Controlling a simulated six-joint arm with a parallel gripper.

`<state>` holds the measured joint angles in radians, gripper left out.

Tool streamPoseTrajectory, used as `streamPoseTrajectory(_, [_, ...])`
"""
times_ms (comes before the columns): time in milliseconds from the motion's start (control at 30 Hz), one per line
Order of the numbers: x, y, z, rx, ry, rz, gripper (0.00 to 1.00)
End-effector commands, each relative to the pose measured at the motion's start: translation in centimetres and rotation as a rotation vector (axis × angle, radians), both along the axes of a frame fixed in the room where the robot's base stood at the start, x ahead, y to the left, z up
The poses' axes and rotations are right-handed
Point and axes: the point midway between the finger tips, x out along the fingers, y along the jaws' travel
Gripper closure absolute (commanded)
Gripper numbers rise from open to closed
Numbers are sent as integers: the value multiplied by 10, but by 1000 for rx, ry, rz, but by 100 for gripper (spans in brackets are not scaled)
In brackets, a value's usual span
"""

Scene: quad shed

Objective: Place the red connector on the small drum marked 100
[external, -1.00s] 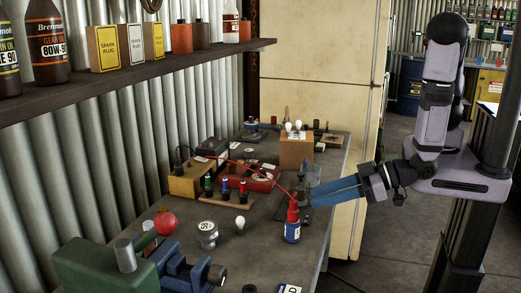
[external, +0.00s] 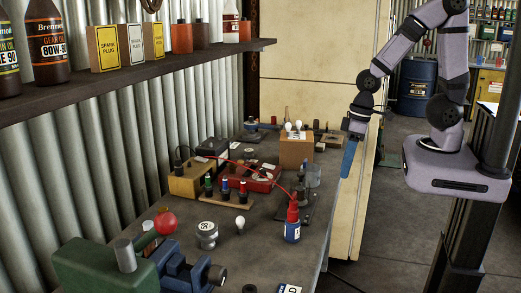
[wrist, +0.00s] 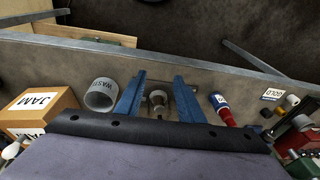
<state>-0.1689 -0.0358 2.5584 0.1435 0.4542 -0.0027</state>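A red wire (external: 240,165) arches from the yellow box (external: 190,182) toward the front of the bench, near the blue bottle with a red cap (external: 292,228). I cannot make out clearly which piece at its end is the red connector. A small grey drum-like piece with a pale label (external: 207,235) stands in the front middle; its marking is too small to read.
Coloured terminals (external: 226,190), a bulb (external: 240,224), a wooden box marked JAM (wrist: 38,108) and a grey cup marked WASTE (wrist: 101,95) crowd the bench. A blue vise (external: 185,275) stands at the front left. Free bench top lies along the right edge.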

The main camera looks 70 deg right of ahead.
Motion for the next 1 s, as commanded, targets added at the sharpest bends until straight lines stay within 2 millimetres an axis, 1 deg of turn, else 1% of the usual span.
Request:
streamPoseTrajectory(33, [-8, -17, 5, -20, 31, -16, 65])
streamPoseTrajectory(100, [-21, -35, 10, -46, 79, -25, 65])
streamPoseTrajectory(200, [-35, -52, 15, -74, 127, -34, 65])
streamPoseTrajectory(300, [-43, -60, 18, -87, 151, -39, 65])
streamPoseTrajectory(600, [-45, -62, 18, -89, 158, -40, 65])
streamPoseTrajectory(767, [-44, -62, 8, -89, 157, -41, 65])
streamPoseTrajectory(1000, [-44, -61, 10, -89, 157, -41, 65])
